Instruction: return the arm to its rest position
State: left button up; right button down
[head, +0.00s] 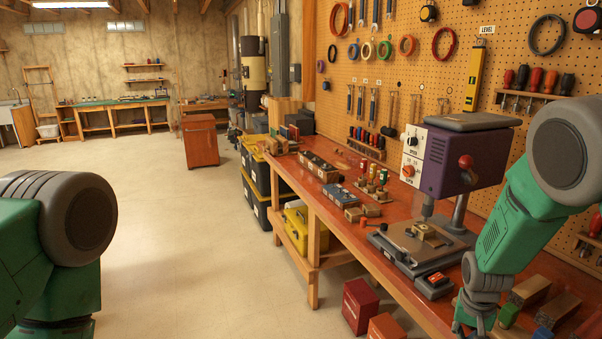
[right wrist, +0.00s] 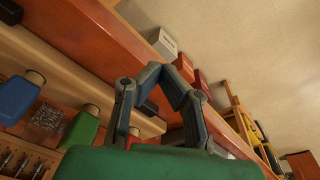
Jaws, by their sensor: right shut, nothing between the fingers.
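My right arm (head: 520,215) comes in from the right in the head view and reaches down over the near end of the workbench (head: 345,225). My right gripper (head: 474,328) is at its lower end, partly cut off by the bottom edge. In the right wrist view the two fingers of my right gripper (right wrist: 168,72) come together at their tips, shut with nothing between them. The red-brown bench edge (right wrist: 120,40) runs behind the fingers there. Of my left arm (head: 60,240) only a green link and a grey joint show at the left; its gripper is out of view.
A purple drill press (head: 458,160) stands on the bench beside my right arm. Coloured blocks (head: 530,291) lie close to the right gripper. Red boxes (head: 360,305) stand on the floor by the bench. The pegboard (head: 420,60) rises behind. The floor at left is clear.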

jog(key=s+a+f+n+b, duration=0.3)
jog(key=s+f+b, duration=0.5)
jog(key=s+f, duration=0.95)
jog(key=s+a+f+n+b, duration=0.2)
jog(key=s+f+b, duration=0.1)
jog(key=s, duration=0.5)
jog(key=s+a+f+n+y+b, duration=0.1)
jog(key=s+a+f+n+b, duration=0.1)
jog(key=s, duration=0.7)
notch_tip(320, 180, down, 2)
jog(key=a+b, duration=0.1)
jog(key=b, duration=0.1)
jog(key=shift+a+g+b, duration=0.25)
jog(key=shift+g+b, duration=0.05)
jog(key=shift+s, duration=0.1)
